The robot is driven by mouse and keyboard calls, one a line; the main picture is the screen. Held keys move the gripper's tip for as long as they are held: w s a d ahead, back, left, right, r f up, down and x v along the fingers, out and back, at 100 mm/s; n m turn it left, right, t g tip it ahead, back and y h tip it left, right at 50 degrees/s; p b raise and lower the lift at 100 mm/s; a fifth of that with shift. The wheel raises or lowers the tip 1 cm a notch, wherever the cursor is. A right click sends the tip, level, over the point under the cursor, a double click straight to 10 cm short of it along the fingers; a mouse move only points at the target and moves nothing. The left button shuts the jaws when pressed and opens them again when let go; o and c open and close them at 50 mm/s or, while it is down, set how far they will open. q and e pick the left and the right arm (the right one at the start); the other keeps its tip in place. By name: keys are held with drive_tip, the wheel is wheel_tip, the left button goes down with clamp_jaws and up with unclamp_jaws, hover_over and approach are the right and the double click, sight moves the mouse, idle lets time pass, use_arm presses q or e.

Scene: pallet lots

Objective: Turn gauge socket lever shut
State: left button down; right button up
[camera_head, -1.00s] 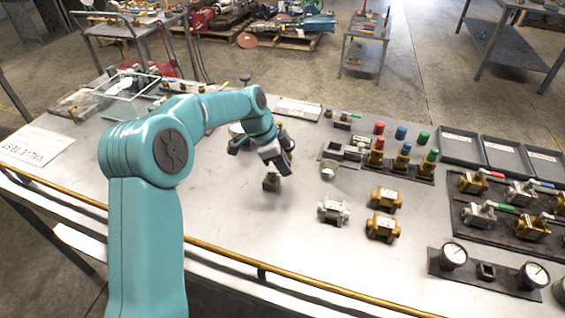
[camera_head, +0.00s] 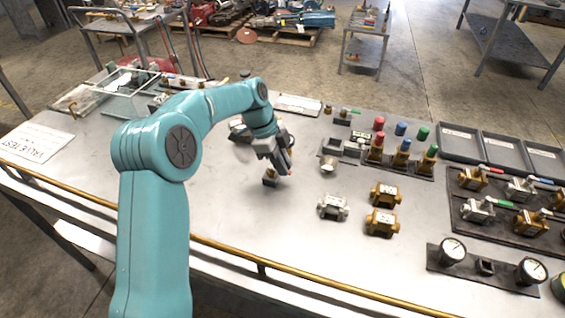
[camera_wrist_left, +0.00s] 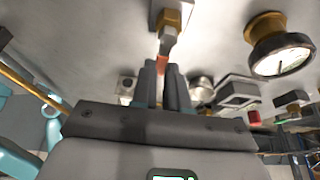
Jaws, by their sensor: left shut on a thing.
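The lever joins a brass and grey fitting (camera_wrist_left: 171,22) at the top of that view. A brass-necked pressure gauge (camera_wrist_left: 281,48) stands to the right of the fitting there, apart from the fingers. In the head view the gripper and arm hide much of the socket and lever. My right gripper is in neither view.
Loose valve bodies (camera_head: 333,207) lie right of the gripper. A dark rack of levered valves (camera_head: 500,218) and a gauge board (camera_head: 487,282) stand at the right. Coloured-cap fittings (camera_head: 402,158) stand behind. The bench front near the brass rail (camera_head: 300,284) is mostly clear.

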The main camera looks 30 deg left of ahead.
use_arm(q)
drive_tip(key=shift+r, duration=0.1)
drive_tip(key=c, duration=1.1)
unclamp_jaws()
drive_tip(key=p+v, duration=0.2)
drive_tip(key=v, duration=1.4)
drive_tip(key=shift+a+r, duration=0.1)
drive_tip(key=shift+r, duration=0.05)
